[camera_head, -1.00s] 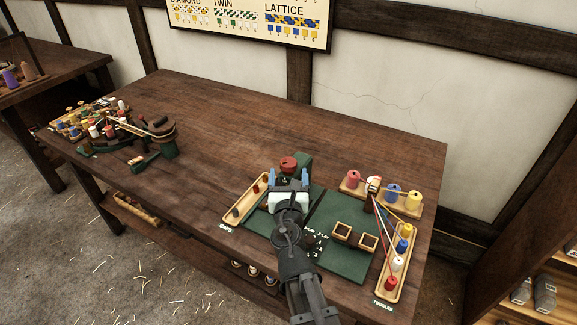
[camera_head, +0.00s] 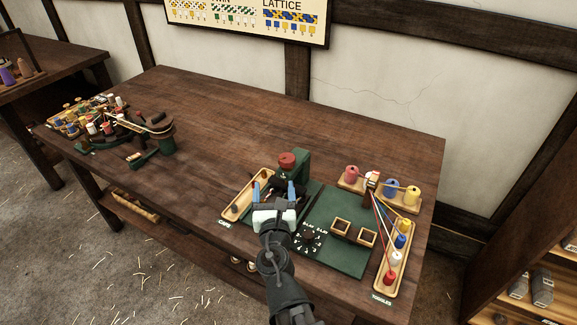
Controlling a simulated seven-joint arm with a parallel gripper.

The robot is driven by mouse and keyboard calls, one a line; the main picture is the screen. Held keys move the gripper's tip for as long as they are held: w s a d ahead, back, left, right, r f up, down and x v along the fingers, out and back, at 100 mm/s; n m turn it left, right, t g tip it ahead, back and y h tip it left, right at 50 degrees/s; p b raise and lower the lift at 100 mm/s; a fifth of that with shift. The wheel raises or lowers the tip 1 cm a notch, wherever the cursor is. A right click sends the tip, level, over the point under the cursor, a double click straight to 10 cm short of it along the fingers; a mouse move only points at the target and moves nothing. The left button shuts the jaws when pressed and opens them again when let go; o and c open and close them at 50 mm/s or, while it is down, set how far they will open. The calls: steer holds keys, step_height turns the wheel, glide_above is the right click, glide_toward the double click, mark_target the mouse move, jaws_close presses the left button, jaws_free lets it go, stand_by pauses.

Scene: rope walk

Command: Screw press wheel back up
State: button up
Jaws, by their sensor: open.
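The screw press (camera_head: 303,166) is a dark green frame standing at the back of the green work board. Its red wheel (camera_head: 286,160) shows on top. My gripper (camera_head: 273,192) is in front of the press and lower in the picture, its two blue fingers spread apart with nothing seen between them. It is apart from the wheel. The lower part of the press is partly hidden behind my gripper.
A wooden caps tray (camera_head: 235,211) lies left of my gripper. Two small wooden boxes (camera_head: 341,228) sit on the green board (camera_head: 345,258). Spools stand on a rack (camera_head: 350,186) and a toggles tray (camera_head: 383,284) at right, with cords between. The table's back middle (camera_head: 230,120) is clear.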

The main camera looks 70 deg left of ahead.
steer(key=s+a+g, duration=0.1)
steer(key=s+a, duration=0.2)
steer(key=s, duration=0.5)
steer(key=m+t+h, duration=0.3)
steer(key=m+t, duration=0.2)
steer(key=t, duration=0.3)
glide_toward(289, 154)
steer(key=x, duration=1)
steer(key=shift+w+a, duration=0.1)
steer(key=c, duration=1)
